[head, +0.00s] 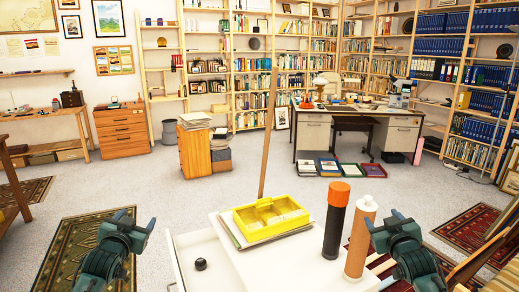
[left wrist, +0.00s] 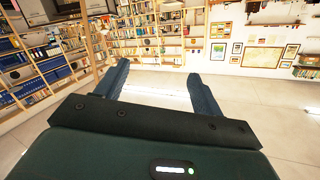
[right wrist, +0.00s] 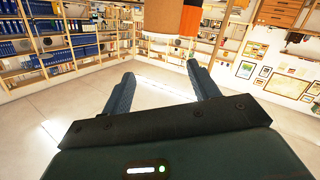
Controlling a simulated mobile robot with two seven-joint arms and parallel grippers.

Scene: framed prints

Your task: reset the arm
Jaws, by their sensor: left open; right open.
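My left gripper (head: 128,222) is at the lower left of the head view, above the patterned rug and left of the white stand. Its two fingers are spread with nothing between them in the left wrist view (left wrist: 158,85). My right gripper (head: 386,222) is at the lower right of the head view, just right of the brown cylinder. Its fingers are also spread and empty in the right wrist view (right wrist: 160,88). Both grippers look apart from every object.
A white stand (head: 285,268) holds a yellow tray (head: 270,229), a black cylinder with an orange cap (head: 335,222) and a brown cylinder (head: 358,245). A black ball (head: 200,264) lies in its open drawer. A tall wooden stick (head: 268,140) rises behind. Open floor lies beyond.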

